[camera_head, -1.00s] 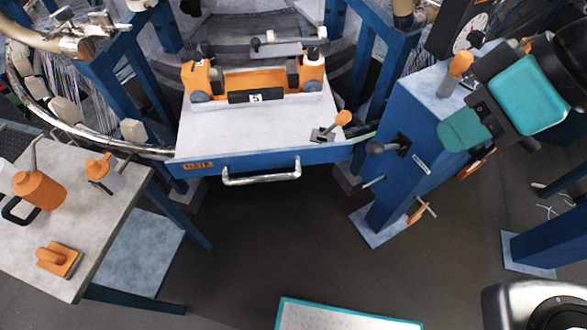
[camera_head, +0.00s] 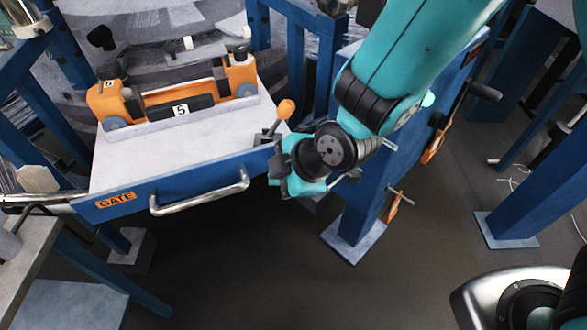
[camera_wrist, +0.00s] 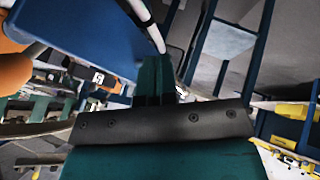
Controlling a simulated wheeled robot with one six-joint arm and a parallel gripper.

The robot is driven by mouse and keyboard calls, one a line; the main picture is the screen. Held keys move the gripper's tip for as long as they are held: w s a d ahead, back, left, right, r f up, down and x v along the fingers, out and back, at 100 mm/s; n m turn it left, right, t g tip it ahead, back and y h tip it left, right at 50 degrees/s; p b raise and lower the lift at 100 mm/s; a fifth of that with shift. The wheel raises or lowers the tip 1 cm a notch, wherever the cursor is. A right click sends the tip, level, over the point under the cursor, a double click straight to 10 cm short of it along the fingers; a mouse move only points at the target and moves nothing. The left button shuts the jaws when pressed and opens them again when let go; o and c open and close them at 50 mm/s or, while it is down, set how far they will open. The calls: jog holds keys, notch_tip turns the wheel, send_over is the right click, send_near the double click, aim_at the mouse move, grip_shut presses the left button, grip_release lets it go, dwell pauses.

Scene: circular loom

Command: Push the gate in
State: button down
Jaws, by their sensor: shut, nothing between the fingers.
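The gate (camera_head: 195,181) is a pale tray with a blue front panel, marked by an orange GATE label, and it sticks out toward me. A silver bar handle (camera_head: 200,203) runs along its front. My gripper (camera_head: 277,168) is at the right end of the front panel, right of the handle. In the wrist view my gripper (camera_wrist: 158,68) is shut and empty, its teal fingertips close to the handle (camera_wrist: 147,22) and the blue panel (camera_wrist: 85,32). I cannot tell whether they touch.
An orange carriage (camera_head: 175,98) numbered 5 sits at the gate's back. An orange-knobbed lever (camera_head: 285,109) stands at its right corner, close to my gripper. A blue post (camera_head: 362,205) with clamps stands right of the gate. A grey table (camera_head: 28,240) is at lower left. The floor in front is clear.

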aim_at(258, 170)
jog(key=shift+w+a+f, duration=0.3)
jog(key=shift+w+a, duration=0.1)
jog(key=shift+w, duration=0.35)
jog(key=shift+w+a+f, duration=0.35)
jog(key=shift+w, duration=0.45)
jog(key=shift+w+a+f, duration=0.3)
jog(key=shift+w+a, duration=0.1)
jog(key=shift+w, duration=0.35)
jog(key=shift+w, duration=0.1)
